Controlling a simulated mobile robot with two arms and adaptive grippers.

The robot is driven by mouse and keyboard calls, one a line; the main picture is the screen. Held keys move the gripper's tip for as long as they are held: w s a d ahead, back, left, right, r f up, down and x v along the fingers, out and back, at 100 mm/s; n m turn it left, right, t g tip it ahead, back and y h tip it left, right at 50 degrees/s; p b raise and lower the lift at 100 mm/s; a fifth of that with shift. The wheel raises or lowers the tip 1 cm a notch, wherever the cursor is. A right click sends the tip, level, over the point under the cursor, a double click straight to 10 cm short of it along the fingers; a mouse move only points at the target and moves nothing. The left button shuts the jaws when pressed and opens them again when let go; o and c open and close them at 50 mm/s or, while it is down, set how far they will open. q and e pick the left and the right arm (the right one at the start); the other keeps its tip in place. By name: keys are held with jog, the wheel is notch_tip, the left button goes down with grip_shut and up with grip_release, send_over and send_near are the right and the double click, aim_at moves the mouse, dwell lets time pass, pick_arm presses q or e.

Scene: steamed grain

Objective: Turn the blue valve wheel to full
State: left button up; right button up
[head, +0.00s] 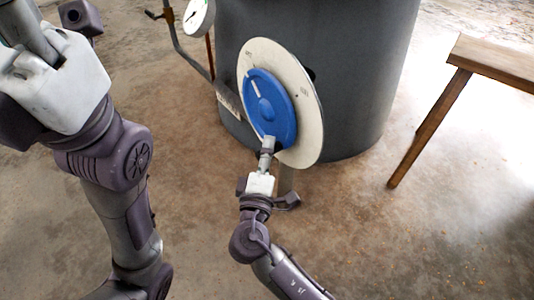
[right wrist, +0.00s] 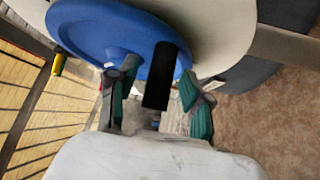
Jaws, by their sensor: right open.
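The blue valve wheel (head: 268,100) is a disc on a round pale dial plate (head: 309,130), fixed to the front of a grey tank. A short white mark shows on the wheel's upper left part. My right gripper (head: 269,143) is at the wheel's lower edge. In the right wrist view, the blue wheel (right wrist: 120,35) fills the upper left. The green-padded fingers of my right gripper (right wrist: 158,98) are open, on either side of a black bar (right wrist: 162,75) in front of the wheel. Whether they touch it is unclear. My left gripper's fingers are outside the picture.
The grey tank (head: 350,70) stands behind the dial. A white gauge (head: 198,17) on a pipe is to its left. A wooden table (head: 495,58) stands at the right. Bare concrete floor lies between the tank and the table.

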grip_shut()
dwell(0.5)
